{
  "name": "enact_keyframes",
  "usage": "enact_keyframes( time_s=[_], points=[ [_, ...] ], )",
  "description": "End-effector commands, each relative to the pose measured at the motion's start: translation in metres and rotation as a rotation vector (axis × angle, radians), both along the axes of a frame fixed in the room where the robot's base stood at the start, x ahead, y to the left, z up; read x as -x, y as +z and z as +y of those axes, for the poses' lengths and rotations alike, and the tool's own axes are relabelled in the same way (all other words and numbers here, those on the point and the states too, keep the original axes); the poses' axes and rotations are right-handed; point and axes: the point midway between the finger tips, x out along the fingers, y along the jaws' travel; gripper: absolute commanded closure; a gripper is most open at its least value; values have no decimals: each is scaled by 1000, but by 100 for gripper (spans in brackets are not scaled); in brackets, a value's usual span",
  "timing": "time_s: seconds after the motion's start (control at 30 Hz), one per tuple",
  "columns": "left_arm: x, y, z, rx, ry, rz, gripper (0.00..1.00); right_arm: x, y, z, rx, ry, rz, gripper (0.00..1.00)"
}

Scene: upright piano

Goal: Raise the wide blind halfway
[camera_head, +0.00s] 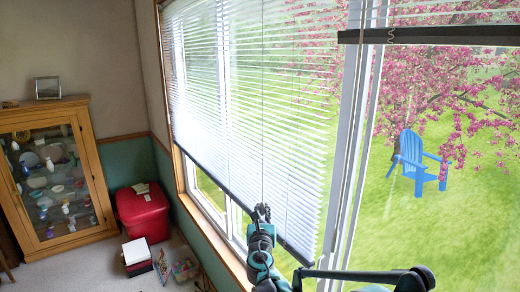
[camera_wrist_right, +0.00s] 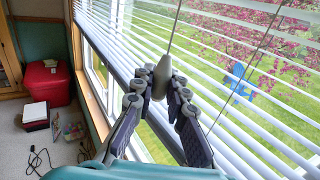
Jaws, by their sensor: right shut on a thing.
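The wide blind (camera_head: 245,90) hangs over the large left window with its slats spread and its dark bottom rail (camera_head: 240,200) above the sill. My right gripper (camera_head: 262,208) is in front of the blind near the bottom rail. In the right wrist view, my right gripper (camera_wrist_right: 165,98) is shut on a grey cord pull (camera_wrist_right: 163,76), with the cord running up from it. The wide blind also shows in the right wrist view (camera_wrist_right: 225,110), just behind the gripper. My left gripper is not in view.
A narrower blind (camera_head: 435,35) is gathered high at the right window. A glass cabinet (camera_head: 58,175) stands at the left wall. A red box (camera_head: 143,212) and smaller boxes (camera_head: 137,255) are on the floor below the window. A blue chair (camera_head: 420,165) is outside.

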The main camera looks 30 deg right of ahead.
Motion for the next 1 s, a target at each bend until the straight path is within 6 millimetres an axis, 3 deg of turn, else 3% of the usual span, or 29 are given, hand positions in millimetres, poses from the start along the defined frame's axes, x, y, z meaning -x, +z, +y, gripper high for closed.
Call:
enact_keyframes(
  time_s=[0.03, 0.47, 1.0],
  points=[
    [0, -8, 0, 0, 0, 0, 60, 0, -10, 0, -1, 1, -1, 100],
    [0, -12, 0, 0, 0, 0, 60, 0, -15, 0, -1, 1, -1, 100],
    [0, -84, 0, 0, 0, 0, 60, 0, -98, 0, -1, 1, -1, 100]
  ],
)
